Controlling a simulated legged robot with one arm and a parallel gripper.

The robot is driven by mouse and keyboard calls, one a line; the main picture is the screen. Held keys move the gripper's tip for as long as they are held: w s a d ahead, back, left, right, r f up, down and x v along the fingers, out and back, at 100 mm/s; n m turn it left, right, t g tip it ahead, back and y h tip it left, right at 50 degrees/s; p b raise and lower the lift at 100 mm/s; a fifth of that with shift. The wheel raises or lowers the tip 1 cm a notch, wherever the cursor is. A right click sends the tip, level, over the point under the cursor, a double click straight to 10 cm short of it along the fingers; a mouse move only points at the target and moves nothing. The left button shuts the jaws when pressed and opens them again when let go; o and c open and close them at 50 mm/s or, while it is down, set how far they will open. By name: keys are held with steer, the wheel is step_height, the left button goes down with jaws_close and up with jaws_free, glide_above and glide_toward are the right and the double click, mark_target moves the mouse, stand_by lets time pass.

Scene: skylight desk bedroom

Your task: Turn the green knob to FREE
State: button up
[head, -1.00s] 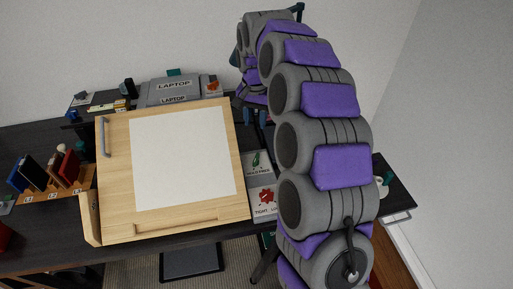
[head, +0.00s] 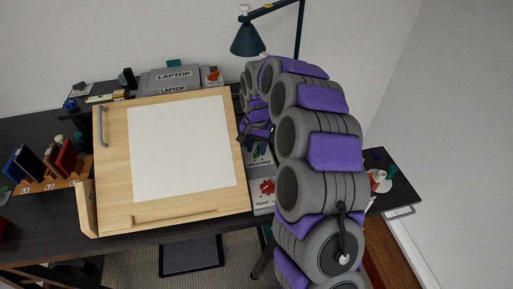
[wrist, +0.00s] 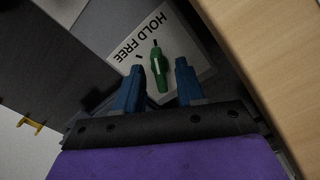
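The green knob (wrist: 159,72) shows in the wrist view on a grey plate (wrist: 181,42) lettered HOLD FREE. It is elongated, and its narrow end points toward the lettering, nearer the word FREE than HOLD in the picture. My gripper (wrist: 157,72) has its two blue fingers apart, one on each side of the knob, with gaps showing. Contact and height above the plate cannot be told. In the head view my gripper (head: 257,142) is small and dark beside the drawing board, and my arm hides part of the plate.
A wooden drawing board (head: 240,190) stands left of my gripper. A red knob (head: 266,187) on a TIGHT plate lies nearer the front. A teal lamp (head: 248,40) and a laptop stand (head: 173,82) are at the back. A white dish (head: 380,181) is at right.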

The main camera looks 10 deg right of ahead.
steer(key=shift+f, duration=0.15)
jaws_close()
stand_by(0.4)
